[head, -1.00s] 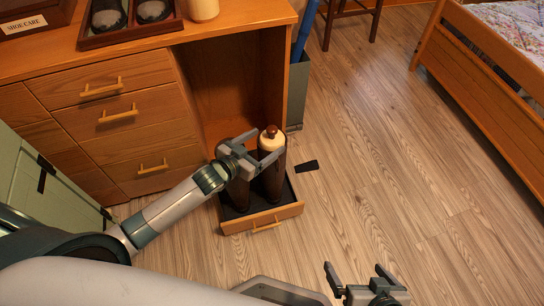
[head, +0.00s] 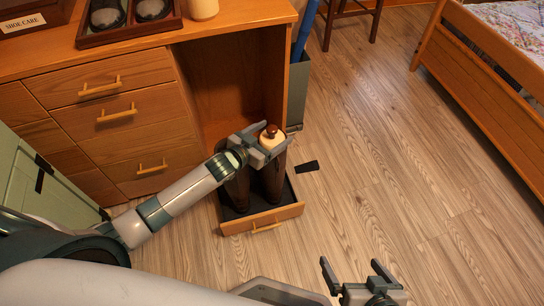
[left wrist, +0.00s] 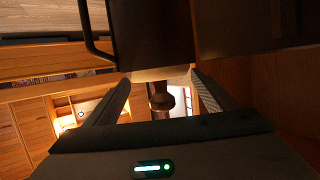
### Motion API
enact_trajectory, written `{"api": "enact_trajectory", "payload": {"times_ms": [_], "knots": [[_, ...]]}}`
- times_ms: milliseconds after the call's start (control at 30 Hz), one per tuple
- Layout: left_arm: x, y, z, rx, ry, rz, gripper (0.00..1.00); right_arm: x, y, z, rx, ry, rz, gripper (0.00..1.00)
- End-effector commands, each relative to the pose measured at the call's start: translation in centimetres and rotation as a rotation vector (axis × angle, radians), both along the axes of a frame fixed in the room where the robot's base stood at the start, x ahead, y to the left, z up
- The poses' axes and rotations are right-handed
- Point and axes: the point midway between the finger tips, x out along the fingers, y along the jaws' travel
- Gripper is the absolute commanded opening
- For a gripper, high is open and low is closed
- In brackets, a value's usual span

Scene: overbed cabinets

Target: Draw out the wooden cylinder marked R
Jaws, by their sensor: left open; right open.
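A pale wooden cylinder (head: 267,144) with a dark reddish-brown knob (head: 271,130) stands in the top of the right-hand dark boot (head: 272,182). No R mark is legible. My left gripper (head: 275,134) is open, with one finger on each side of the knob and cylinder top. In the left wrist view the knob (left wrist: 162,99) sits between the spread fingers, with the pale cylinder (left wrist: 158,74) beyond; I see no clear contact. The left boot (head: 237,188) is partly hidden by my left arm. My right gripper (head: 353,268) is open and empty.
The boots stand in a low pulled-out drawer (head: 285,214) under the desk. Closed drawers (head: 115,115) are to the left. A grey bin (head: 297,90) stands behind right, and a small black object (head: 307,166) lies on the floor. The floor to the right is clear.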

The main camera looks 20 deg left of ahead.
Motion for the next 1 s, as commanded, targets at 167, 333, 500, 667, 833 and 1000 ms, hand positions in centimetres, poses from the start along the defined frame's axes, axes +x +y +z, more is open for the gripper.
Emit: {"api": "enact_trajectory", "payload": {"times_ms": [167, 333, 500, 667, 833, 1000], "knots": [[-0.02, 0.01, 0.0, 0.0, 0.0, 0.0, 0.78, -0.01, -0.11, -0.02, -0.002, 0.001, -0.001, 1.0], [-0.02, 0.01, -0.01, 0.0, 0.0, 0.0, 0.45, 0.01, -0.34, -0.06, -0.006, 0.002, -0.002, 1.0], [-0.09, 0.06, -0.19, 0.002, 0.004, 0.001, 0.04, -0.02, -0.55, -0.12, -0.012, 0.001, -0.001, 1.0], [-0.19, 0.1, -0.43, 0.004, 0.008, 0.002, 0.0, -0.07, -0.68, -0.19, -0.016, 0.003, 0.002, 1.0], [-0.34, 0.17, -0.75, 0.006, 0.014, 0.003, 0.0, -0.09, -0.67, -0.22, -0.016, 0.002, 0.003, 1.0], [-0.38, 0.18, -0.46, 0.007, 0.014, 0.002, 0.0, -0.14, -0.59, -0.15, -0.016, 0.006, 0.002, 1.0]]}}
